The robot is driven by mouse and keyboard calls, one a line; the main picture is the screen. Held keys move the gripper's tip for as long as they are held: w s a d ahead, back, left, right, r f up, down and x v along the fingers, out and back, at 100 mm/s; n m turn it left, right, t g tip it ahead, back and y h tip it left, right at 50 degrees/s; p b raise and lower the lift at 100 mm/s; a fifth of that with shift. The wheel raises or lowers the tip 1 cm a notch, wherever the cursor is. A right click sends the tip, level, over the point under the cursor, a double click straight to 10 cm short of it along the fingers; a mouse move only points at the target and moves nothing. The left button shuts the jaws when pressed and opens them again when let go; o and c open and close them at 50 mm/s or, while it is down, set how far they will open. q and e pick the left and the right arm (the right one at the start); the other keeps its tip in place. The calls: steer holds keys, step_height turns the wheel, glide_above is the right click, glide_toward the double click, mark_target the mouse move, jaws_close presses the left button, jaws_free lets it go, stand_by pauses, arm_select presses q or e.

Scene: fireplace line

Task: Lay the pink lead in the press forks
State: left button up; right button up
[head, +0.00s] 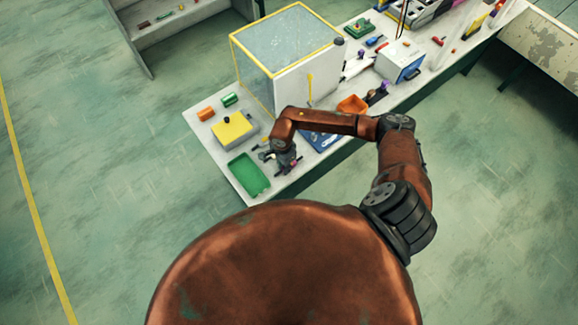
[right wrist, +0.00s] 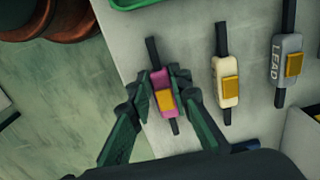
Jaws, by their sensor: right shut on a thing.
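In the right wrist view, the pink lead (right wrist: 159,81) has a magenta body with an orange-yellow block and black ends. My right gripper (right wrist: 163,75) is shut on its body, one finger on each side. The lead appears close over the pale bench top; I cannot tell whether it touches. In the head view my right gripper (head: 285,163) is low at the near end of the bench, right of the green tray (head: 248,175). I cannot make out the press forks. My left gripper is not in view.
A cream lead (right wrist: 228,88) and a grey lead marked LEAD (right wrist: 288,66) lie right of the pink one. A yellow-topped box (head: 233,128) and a yellow-edged clear enclosure (head: 270,60) stand on the bench (head: 212,140). An orange bin (head: 352,104) is farther right.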

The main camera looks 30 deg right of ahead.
steer(key=shift+r, duration=0.25)
jaws_close()
steer(key=shift+r, duration=0.35)
steer(key=shift+r+p, duration=0.2)
steer(key=shift+p, duration=0.15)
steer(key=shift+r+p, duration=1.7)
steer(key=shift+r, duration=1.5)
